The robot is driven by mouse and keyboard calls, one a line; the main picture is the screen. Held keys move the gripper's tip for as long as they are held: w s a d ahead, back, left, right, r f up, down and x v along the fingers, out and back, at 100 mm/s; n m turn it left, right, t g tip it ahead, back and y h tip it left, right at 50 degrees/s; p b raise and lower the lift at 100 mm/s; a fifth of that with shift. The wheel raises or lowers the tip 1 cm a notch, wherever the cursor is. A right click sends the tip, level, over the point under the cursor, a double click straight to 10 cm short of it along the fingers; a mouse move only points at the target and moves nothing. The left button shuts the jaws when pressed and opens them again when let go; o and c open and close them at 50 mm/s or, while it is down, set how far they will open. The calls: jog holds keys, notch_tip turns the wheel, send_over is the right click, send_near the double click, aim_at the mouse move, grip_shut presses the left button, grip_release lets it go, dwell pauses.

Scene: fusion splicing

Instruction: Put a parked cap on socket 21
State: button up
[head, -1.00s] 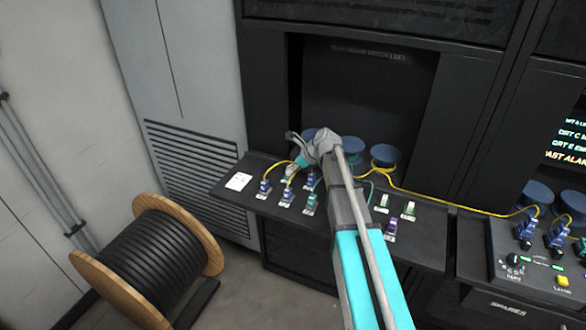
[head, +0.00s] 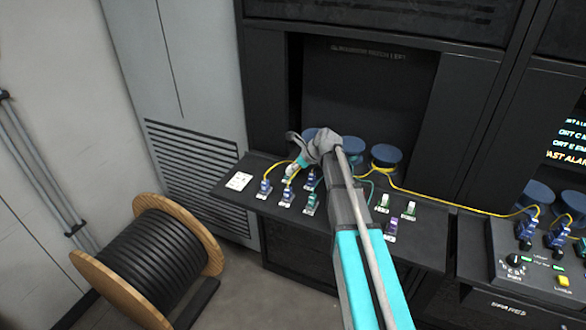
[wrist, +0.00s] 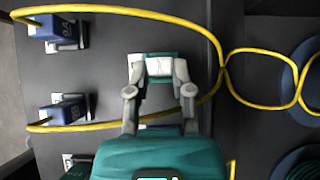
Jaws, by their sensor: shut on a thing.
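My gripper (wrist: 160,78) is shut on a small pale cap (wrist: 158,67) in the wrist view. A teal piece (wrist: 172,55) shows around the cap, close to the dark panel. I cannot tell whether the cap is seated on a socket or just above it. In the head view my gripper (head: 294,170) is at the back left of the sloping shelf (head: 262,206), beside the blue plugs, and my wrist hides part of that spot. No number for socket 21 is readable. Two green and white pieces (head: 384,203) (head: 409,210) stand on the shelf's right part.
Blue plugs (wrist: 55,27) (wrist: 65,110) with a looping yellow cable (wrist: 130,10) sit close left of my gripper. More yellow cable (wrist: 265,52) runs on the right. Blue spools (head: 386,155) stand behind the shelf. A purple piece (head: 391,229) stands on its right part.

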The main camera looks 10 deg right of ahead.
jog(key=shift+f+b, duration=0.4)
jog(key=shift+f, duration=0.05)
jog(key=o, duration=0.8)
jog(key=shift+r, duration=0.15)
